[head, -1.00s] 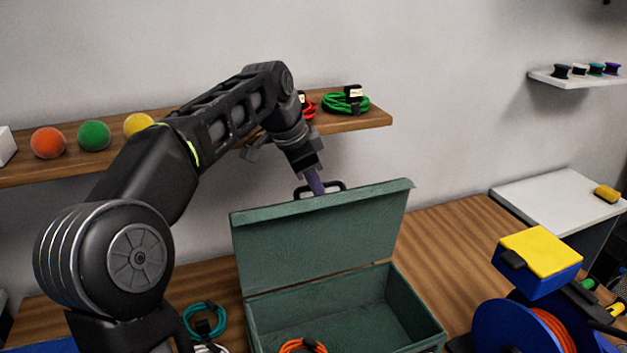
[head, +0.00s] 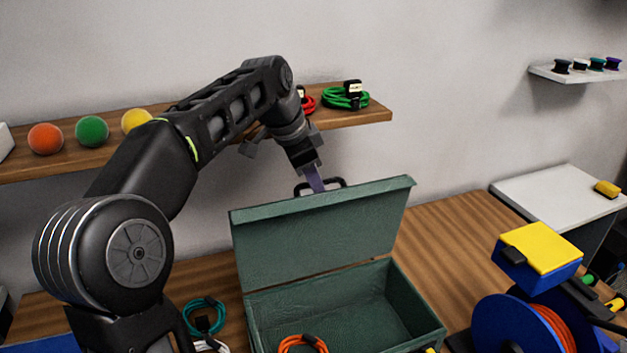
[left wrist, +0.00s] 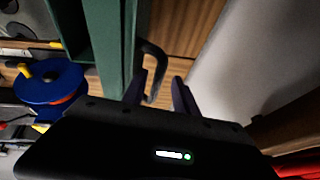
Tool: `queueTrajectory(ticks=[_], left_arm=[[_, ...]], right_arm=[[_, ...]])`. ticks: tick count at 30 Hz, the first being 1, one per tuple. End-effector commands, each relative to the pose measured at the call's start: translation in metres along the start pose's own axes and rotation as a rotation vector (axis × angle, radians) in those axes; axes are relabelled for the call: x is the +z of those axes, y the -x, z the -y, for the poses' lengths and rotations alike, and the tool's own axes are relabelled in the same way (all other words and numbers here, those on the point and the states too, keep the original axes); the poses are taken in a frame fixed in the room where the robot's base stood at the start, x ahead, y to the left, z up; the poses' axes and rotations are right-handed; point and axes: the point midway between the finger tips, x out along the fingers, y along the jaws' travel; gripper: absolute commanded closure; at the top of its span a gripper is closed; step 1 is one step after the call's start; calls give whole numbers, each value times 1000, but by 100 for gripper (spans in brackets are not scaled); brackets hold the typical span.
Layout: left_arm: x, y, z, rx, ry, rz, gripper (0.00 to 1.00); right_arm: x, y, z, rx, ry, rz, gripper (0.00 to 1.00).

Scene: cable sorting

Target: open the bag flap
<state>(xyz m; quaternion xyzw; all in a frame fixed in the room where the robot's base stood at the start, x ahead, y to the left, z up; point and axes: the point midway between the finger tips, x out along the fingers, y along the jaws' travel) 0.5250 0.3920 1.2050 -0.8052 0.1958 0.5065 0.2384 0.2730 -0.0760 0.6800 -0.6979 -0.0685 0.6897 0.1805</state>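The green bag (head: 435,330) stands open on the wooden table, with an orange cable (head: 302,344) inside at the front. Its flap (head: 315,235) is raised and leans slightly back, with a dark handle (head: 335,184) on its top edge. My left gripper (head: 316,186) is at that top edge, by the handle. In the left wrist view, the two fingers of my left gripper (left wrist: 158,94) are apart, with the handle (left wrist: 155,68) showing between them and the flap (left wrist: 112,45) beside them. Whether a finger touches the flap is unclear. My right gripper is not in view.
A teal cable (head: 204,316) lies left of the bag. A blue reel (head: 505,325) and a yellow-topped blue box (head: 540,252) are at the right. A wooden shelf (head: 375,113) with balls and cables hangs behind my left arm.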

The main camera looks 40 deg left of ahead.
Motion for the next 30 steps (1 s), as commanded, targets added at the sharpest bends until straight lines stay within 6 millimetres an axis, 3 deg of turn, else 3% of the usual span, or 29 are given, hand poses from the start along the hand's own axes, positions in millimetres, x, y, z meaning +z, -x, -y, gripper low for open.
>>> queueTrajectory(ticks=[10,15,30], left_arm=[[0,51,0,-3,0,-2,66],[0,73,0,0,1,1,66],[1,74,-1,0,1,1,66]], right_arm=[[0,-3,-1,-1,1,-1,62],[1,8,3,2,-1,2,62],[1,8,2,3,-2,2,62]])
